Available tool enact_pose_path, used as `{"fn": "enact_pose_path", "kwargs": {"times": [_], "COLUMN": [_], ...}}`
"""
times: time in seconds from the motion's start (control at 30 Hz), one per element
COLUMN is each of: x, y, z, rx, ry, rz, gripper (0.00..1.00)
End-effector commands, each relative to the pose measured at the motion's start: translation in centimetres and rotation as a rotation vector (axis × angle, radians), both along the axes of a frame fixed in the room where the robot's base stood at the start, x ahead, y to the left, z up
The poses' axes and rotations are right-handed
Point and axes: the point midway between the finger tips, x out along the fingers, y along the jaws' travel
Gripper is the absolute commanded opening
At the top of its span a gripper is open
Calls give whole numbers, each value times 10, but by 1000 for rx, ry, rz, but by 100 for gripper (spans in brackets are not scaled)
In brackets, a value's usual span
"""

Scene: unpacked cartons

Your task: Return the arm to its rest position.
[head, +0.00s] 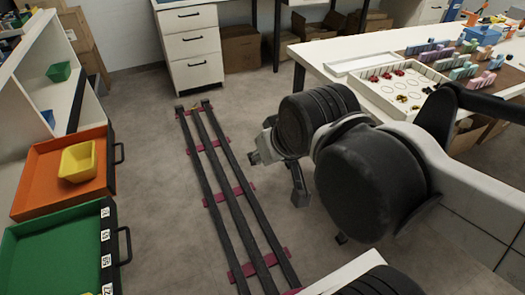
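My arm reaches in from the right edge in the head view, folded in the air between the rail and the white table. Its large dark joints hide much of my gripper (299,190). Grey finger parts show below and left of the joints, over the bare floor. No object shows in them, but I cannot tell how far apart the fingertips are. My gripper is clear of the table and the drawers.
The floor rail (218,178) runs down the middle. At left, an orange drawer (38,172) holding a yellow bin (78,161) and a green drawer (50,250) stand open. A white table (330,55) with a parts tray (372,97) and colored blocks is at right. Cartons (240,48) stand behind.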

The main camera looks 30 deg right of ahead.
Motion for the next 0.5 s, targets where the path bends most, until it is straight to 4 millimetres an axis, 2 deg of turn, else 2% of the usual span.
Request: {"fn": "enact_pose_path", "kwargs": {"times": [0.27, 0.37, 0.5], "x": [0, 0, 1], "y": [0, 0, 0], "z": [5, 15, 40], "rx": [0, 0, 0], "ry": [0, 0, 0], "rz": [2, 2, 2], "gripper": [13, 13, 13]}}
